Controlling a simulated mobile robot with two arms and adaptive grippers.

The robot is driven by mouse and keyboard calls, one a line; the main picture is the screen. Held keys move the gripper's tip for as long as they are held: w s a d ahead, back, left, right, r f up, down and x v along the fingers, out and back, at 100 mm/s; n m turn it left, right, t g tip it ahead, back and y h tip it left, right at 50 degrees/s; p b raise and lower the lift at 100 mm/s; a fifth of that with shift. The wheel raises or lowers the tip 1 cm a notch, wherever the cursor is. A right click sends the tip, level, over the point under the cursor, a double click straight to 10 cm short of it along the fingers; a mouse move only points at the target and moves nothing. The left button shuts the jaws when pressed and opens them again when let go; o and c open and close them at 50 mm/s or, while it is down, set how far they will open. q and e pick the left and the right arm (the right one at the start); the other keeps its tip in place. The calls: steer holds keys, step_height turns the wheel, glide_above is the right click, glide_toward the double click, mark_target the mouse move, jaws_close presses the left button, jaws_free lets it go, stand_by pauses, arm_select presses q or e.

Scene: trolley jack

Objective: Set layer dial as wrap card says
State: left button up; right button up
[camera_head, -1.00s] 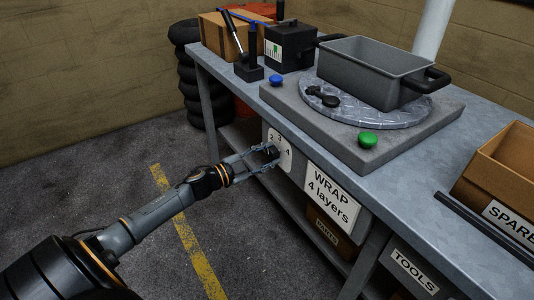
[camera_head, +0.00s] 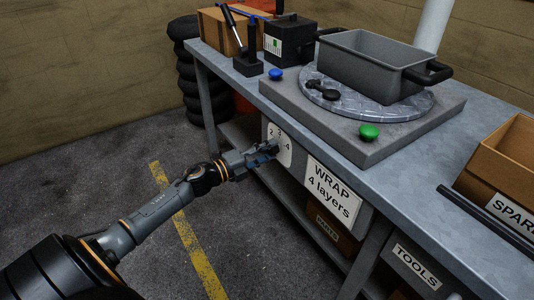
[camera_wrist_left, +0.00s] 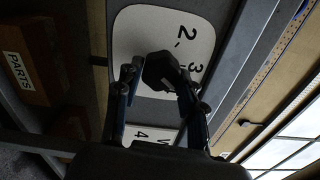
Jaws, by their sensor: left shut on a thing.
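The layer dial's white plate (camera_head: 287,154) is on the front face of the machine, with the numerals 2, 3 and 4 showing. The wrist view shows the plate (camera_wrist_left: 140,30) with 2 and 3, and its dark knob (camera_wrist_left: 160,70). My left gripper (camera_head: 272,149) is shut on the knob. In the wrist view my gripper's fingers (camera_wrist_left: 157,92) lie on either side of it. I cannot tell where the knob points. The wrap card (camera_head: 331,192), right of the dial, reads "WRAP 4 layers". My right gripper is not in view.
A grey tub (camera_head: 373,71) sits on a round turntable (camera_head: 400,112) above the dial. A blue button (camera_head: 275,74) and a green button (camera_head: 369,131) are on the machine's top. A lower shelf with a PARTS box (camera_head: 328,226) is below. Floor at left is free.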

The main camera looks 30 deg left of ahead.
arm_select(q)
steer(key=shift+f+m+b, duration=0.2)
steer(key=shift+m+b, duration=0.1)
steer(key=shift+m, duration=0.6)
steer(key=shift+m+b, duration=0.55)
steer(key=shift+m, duration=0.85)
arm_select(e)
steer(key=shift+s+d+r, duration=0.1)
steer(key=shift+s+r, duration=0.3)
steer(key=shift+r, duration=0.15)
arm_select(q)
steer(key=o, duration=1.2)
steer(key=shift+c, duration=0.2)
steer(key=v, duration=1.2)
